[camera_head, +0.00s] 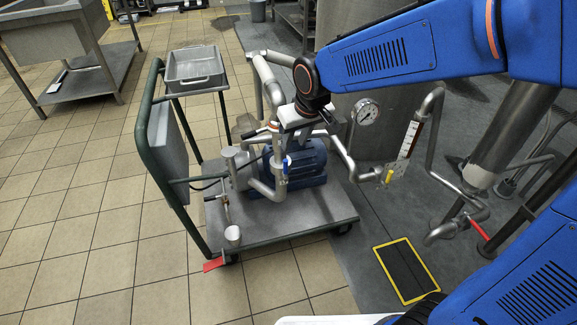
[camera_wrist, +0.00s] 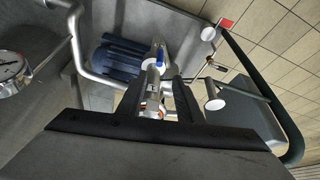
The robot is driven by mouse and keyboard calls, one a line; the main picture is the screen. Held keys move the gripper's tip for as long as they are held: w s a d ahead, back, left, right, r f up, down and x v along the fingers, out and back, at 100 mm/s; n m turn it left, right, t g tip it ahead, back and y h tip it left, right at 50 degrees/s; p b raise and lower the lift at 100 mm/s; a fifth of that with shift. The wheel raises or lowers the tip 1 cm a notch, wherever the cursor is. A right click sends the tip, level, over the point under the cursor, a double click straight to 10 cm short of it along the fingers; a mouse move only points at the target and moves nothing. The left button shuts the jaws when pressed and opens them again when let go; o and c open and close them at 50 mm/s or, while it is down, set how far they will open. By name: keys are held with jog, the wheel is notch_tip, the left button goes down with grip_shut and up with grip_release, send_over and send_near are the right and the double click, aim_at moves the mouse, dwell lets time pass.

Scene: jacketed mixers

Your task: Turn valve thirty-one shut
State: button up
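A valve with a blue handle (camera_head: 287,163) sits on the metal pipework above the cart's blue pump. In the wrist view the same blue handle (camera_wrist: 161,53) shows just beyond my fingertips, on a metal valve body. No number thirty-one is readable, so I cannot tell if this is that valve. My gripper (camera_head: 281,149) is over this pipework, pointing down. In the wrist view my gripper (camera_wrist: 155,82) has its two dark fingers apart, with the pipe and valve body seen between them. I cannot tell whether either finger touches. My gripper partly hides the valve in the head view.
The green-framed cart (camera_head: 325,215) carries the blue pump (camera_head: 307,165) and a grey tray (camera_head: 194,68). To the right are a pressure gauge (camera_head: 367,112), a yellow-handled valve (camera_head: 389,176), a red handle (camera_head: 480,231) and a large steel vessel (camera_head: 385,140).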

aim_at(287, 161)
jog(key=x, duration=1.5)
jog(key=shift+w+f, duration=0.15)
jog(key=shift+f, duration=0.15)
jog(key=shift+a, duration=0.1)
grip_shut()
